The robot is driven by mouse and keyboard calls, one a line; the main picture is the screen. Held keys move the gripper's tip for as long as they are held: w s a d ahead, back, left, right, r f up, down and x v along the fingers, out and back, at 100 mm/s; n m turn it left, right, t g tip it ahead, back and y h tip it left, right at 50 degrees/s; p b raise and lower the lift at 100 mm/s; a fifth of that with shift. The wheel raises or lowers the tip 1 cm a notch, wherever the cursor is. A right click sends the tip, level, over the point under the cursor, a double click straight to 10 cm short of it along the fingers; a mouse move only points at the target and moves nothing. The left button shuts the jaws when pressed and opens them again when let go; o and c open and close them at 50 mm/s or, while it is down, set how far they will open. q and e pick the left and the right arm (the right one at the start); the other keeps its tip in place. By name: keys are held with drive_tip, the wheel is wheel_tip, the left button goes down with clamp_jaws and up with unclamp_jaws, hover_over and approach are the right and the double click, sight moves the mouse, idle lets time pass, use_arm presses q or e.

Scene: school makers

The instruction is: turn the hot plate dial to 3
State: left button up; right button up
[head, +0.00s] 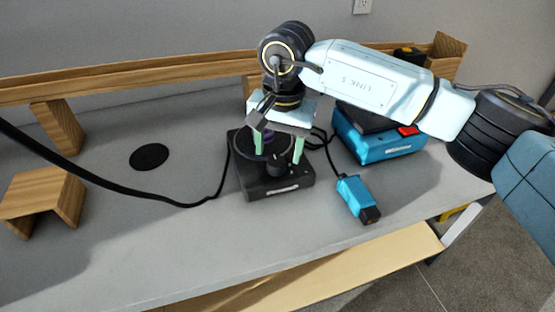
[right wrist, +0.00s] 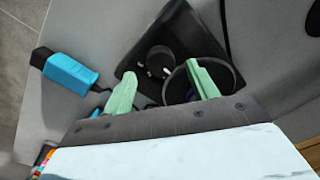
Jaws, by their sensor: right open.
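The hot plate (head: 252,187) is a black box with a round plate, standing on the grey bench. Its black dial (head: 277,163) is on the front part of its top. In the right wrist view the dial (right wrist: 160,61) shows a white mark, with small white marks beside it; I cannot read the numbers. My right gripper (head: 279,151) is above the hot plate, pointing down, with green fingers. In the right wrist view its fingers (right wrist: 162,84) are spread, with the dial beyond them and nothing between them. My left gripper is not in view.
A blue device (head: 372,146) with a red switch stands right of the hot plate. A blue and black tool (head: 357,198) lies in front of it. A black disc (head: 149,157) and a wooden stand (head: 43,197) are on the left. A black cable (head: 130,190) crosses the bench.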

sight(277, 161)
drive_tip(key=shift+a+f, duration=0.1)
drive_tip(key=shift+f, duration=1.5)
drive_tip(key=c, duration=1)
